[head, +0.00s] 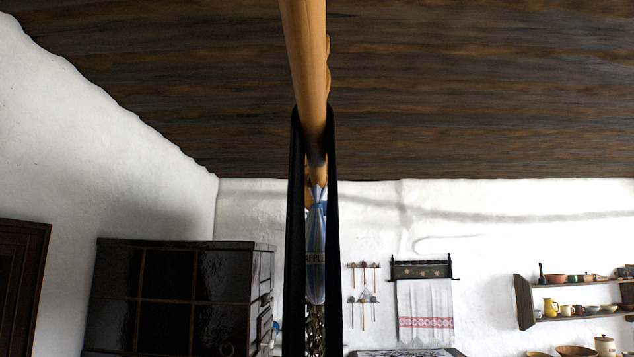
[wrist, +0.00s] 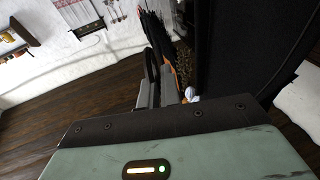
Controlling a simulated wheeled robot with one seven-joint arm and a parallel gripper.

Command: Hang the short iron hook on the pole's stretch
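The wooden pole (head: 305,50) runs from the top of the head view away from me, narrowing toward the middle. Two dark upright bars (head: 333,260) stand on either side of its far part; I cannot tell what they belong to. My gripper (wrist: 157,90) shows in the wrist view, its greyish fingers pointing away past a pale green housing. A narrow dark shape (wrist: 152,66) rises at the fingers. It may be the short iron hook, but it is too small to be sure, and the grip is unclear. My gripper does not show clearly in the head view.
A blue-white bag (head: 316,250) hangs below the pole's far part, partly behind the bars. The dark tiled stove (head: 170,290) stands at left. Utensils, a towel (head: 425,305) and a shelf (head: 580,315) are on the back wall. The wooden ceiling (head: 470,90) is above.

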